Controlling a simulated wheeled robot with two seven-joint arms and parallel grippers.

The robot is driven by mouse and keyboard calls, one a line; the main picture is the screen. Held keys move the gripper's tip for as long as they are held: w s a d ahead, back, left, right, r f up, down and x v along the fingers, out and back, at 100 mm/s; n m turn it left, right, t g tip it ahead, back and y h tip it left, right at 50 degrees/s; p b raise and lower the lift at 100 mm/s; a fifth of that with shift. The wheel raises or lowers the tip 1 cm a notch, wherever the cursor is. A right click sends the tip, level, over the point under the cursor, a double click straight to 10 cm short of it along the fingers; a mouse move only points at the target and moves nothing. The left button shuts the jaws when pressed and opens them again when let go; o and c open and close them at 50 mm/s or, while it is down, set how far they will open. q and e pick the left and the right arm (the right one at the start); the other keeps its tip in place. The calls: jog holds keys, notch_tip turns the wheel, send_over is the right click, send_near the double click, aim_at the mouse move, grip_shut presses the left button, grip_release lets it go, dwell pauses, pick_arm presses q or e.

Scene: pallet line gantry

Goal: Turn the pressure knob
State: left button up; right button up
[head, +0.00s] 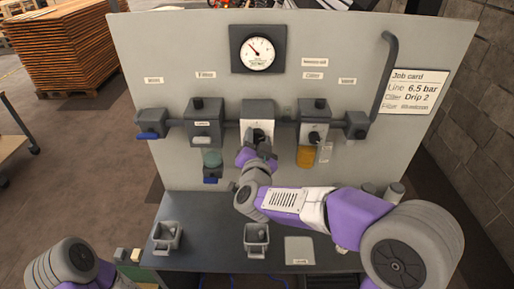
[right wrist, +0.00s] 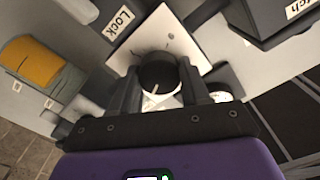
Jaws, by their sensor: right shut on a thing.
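The dark round pressure knob (head: 258,134) is on the front of the middle grey block on the upright panel. In the right wrist view the knob (right wrist: 158,72) has a light pointer mark and sits before a white plate. My right gripper (head: 259,149) is shut on the knob, one finger on each side; the fingers also show in the right wrist view (right wrist: 159,80). The round pressure gauge (head: 258,50) above has its needle toward the upper left. My left arm is at the lower left of the head view; its gripper is not visible.
A job card (head: 412,90) reads Line 6.5 bar and Drip 2. An amber bowl (head: 306,156) hangs right of the knob, a greenish bowl (head: 212,158) left. Two grey bins (head: 166,240) and a flat pad (head: 299,251) are on the dark bench (head: 208,258). A grey pipe (head: 386,80) is right.

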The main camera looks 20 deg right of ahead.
jog(key=m+b, duration=0.3)
jog(key=shift+d+f+m, duration=0.1)
jog(key=shift+m, duration=0.3)
jog(key=shift+m+b, duration=1.4)
jog(key=shift+m, duration=0.2)
jog(key=shift+r, duration=0.2)
jog(key=o, duration=1)
jog(key=shift+o, duration=0.2)
jog(key=shift+f, duration=0.1)
jog(key=v, duration=0.7)
jog(key=shift+s, duration=0.3)
